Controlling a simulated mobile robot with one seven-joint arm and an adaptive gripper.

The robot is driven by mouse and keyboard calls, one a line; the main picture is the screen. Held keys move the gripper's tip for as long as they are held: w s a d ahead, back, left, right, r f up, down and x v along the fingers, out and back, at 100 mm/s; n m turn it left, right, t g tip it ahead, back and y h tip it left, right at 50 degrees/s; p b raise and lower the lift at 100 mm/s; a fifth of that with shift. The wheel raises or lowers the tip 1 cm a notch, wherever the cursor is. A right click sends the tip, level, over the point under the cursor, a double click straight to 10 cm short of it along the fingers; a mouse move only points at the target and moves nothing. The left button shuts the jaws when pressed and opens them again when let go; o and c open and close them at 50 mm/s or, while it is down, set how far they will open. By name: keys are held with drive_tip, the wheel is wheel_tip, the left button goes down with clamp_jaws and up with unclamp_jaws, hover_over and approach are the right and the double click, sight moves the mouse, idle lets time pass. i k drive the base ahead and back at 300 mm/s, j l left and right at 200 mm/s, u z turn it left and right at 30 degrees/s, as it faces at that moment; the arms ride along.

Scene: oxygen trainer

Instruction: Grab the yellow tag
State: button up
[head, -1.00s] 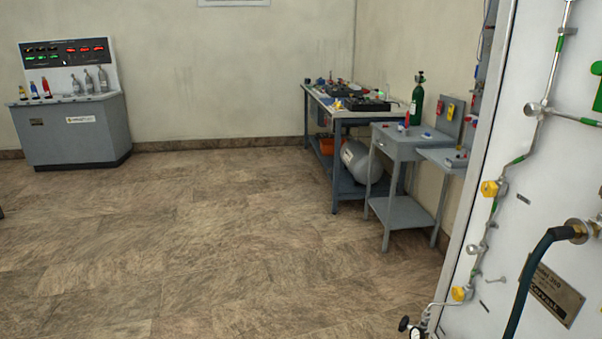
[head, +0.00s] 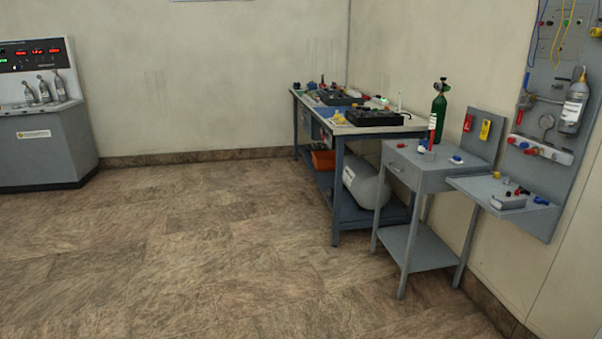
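A yellow tag (head: 485,129) hangs on a small grey upright panel (head: 470,151) at the back of a small grey stand, right of centre. A red tag (head: 468,123) hangs just left of it on the same panel. Both look upright and unobstructed. My gripper is not in view.
The grey stand (head: 414,174) holds a red cylinder and small parts. A wall panel with a shelf (head: 486,186) juts out at right. A grey console (head: 45,160) is far left. The floor (head: 190,260) is clear.

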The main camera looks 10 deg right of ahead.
sight(484, 129)
drive_tip(key=i+z, duration=0.25)
drive_tip(key=i, duration=0.15)
drive_tip(key=i+j+z, duration=0.25)
drive_tip(key=i, duration=0.15)
drive_tip(key=i+j+z, duration=0.25)
drive_tip(key=i, duration=0.15)
drive_tip(key=i+j+z, duration=0.25)
drive_tip(key=z, duration=0.15)
drive_tip(key=i+j+z, duration=0.7)
drive_tip(key=j+z, duration=0.15)
drive_tip(key=i+l+z, duration=0.1)
drive_tip(key=i+z, duration=0.2)
drive_tip(key=i, duration=0.95)
